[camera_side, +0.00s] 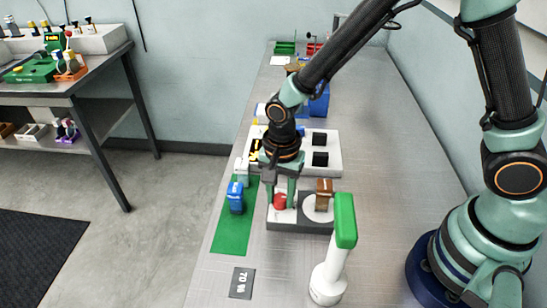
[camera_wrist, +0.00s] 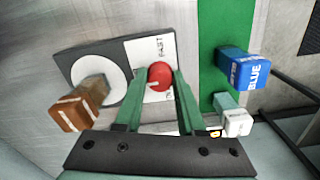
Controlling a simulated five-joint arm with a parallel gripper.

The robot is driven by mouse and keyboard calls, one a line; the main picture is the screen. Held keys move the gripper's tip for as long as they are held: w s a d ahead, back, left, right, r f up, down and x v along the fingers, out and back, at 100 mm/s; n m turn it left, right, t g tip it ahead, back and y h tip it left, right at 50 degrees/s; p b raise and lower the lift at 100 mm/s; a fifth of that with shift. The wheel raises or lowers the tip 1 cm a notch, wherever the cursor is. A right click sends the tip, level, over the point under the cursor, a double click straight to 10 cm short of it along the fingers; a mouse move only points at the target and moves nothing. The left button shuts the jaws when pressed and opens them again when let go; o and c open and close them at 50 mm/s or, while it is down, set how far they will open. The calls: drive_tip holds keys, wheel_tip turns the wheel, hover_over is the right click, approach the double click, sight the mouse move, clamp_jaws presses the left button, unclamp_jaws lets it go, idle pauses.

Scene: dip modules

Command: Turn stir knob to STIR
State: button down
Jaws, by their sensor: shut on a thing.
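The red stir knob (camera_side: 280,202) sits on the white panel of a dark stirrer base (camera_side: 300,226). The knob also shows in the wrist view (camera_wrist: 160,75), with a pale pointer line on its top. The white panel (camera_wrist: 150,50) reads "FAST" beside the knob; I cannot read a STIR mark. My gripper (camera_side: 280,198) points down at the knob, its fingers on both sides and shut on it. A brown block (camera_side: 325,187) stands on the base's white round plate (camera_wrist: 113,72), beside my gripper.
A "70 %" tag (camera_side: 242,283) lies in front. A white stand with a green top (camera_side: 345,220) rises near right. A pale block with black squares (camera_side: 332,165) is behind.

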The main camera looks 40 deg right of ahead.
sight(280, 197)
drive_tip(key=c, duration=0.5)
unclamp_jaws()
drive_tip(key=shift+r, duration=0.1)
wheel_tip(280, 197, up, 12)
idle(0.3)
drive_tip(key=s+d+r+n+t, duration=0.2)
drive_tip(key=d+r+n, duration=0.2)
drive_tip(key=d+n, duration=0.2)
drive_tip(key=s+d+r+n+t, duration=0.3)
drive_tip(key=d+r+n, duration=0.2)
drive_tip(key=d, duration=0.3)
drive_tip(key=shift+s+d+r+n+t, duration=0.15)
drive_tip(key=shift+d+r+n+t, duration=0.15)
drive_tip(key=shift+d+n, duration=0.15)
